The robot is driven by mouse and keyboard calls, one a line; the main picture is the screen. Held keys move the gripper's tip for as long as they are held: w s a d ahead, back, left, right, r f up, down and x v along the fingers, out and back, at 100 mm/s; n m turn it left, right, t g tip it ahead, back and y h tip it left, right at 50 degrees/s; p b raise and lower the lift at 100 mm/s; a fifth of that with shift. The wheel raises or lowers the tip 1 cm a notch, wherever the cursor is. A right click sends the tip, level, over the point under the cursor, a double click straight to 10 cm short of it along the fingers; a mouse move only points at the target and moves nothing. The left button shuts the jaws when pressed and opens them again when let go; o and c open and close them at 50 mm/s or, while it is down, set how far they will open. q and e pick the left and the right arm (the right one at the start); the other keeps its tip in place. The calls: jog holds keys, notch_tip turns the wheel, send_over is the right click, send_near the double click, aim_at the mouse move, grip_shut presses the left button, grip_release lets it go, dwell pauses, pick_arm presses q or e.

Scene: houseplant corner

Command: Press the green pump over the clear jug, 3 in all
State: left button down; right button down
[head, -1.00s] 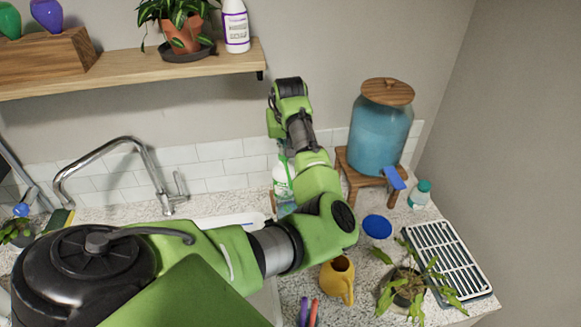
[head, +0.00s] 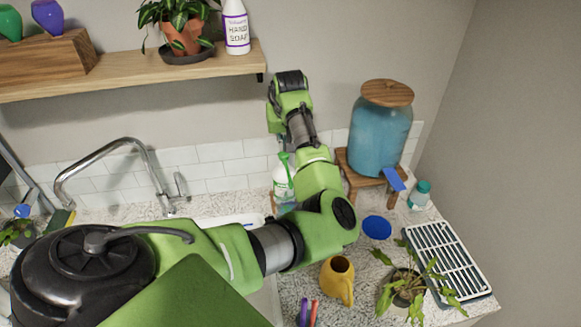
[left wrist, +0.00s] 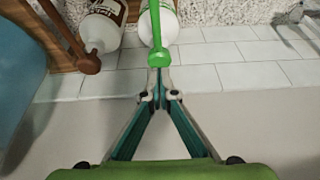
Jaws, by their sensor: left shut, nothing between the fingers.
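The green pump (head: 285,160) tops a white bottle (head: 283,183) on the counter by the tiled wall. In the left wrist view the pump head (left wrist: 158,58) and its white bottle (left wrist: 166,22) are at top centre. My left gripper (left wrist: 160,92) is shut and empty, its fingertips just short of the pump head in that picture; I cannot tell whether they touch. In the head view my left arm hides most of the gripper and part of the bottle. I cannot make out the clear jug; a pale bluish patch below the bottle is mostly hidden by my arm. My right gripper is out of view.
A blue dispenser (head: 379,138) on a wooden stand (head: 346,167) is to the right. A yellow pitcher (head: 338,279), a plant (head: 405,285) and a drying rack (head: 447,258) occupy the right counter. The faucet (head: 108,147) is left, a shelf (head: 120,73) above.

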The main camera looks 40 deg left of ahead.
aim_at(284, 154)
pick_arm(q)
jog(key=shift+f, duration=0.1)
jog(key=shift+s+d+f+b, duration=0.15)
jog(key=shift+f+b, duration=0.2)
jog(key=shift+f, duration=1.05)
jog(key=shift+r+p, duration=0.35)
jog(key=shift+r, duration=1.15)
jog(key=shift+a+r, duration=0.15)
jog(key=shift+a, duration=0.05)
notch_tip(284, 154, up, 6)
jog(key=shift+f, duration=0.1)
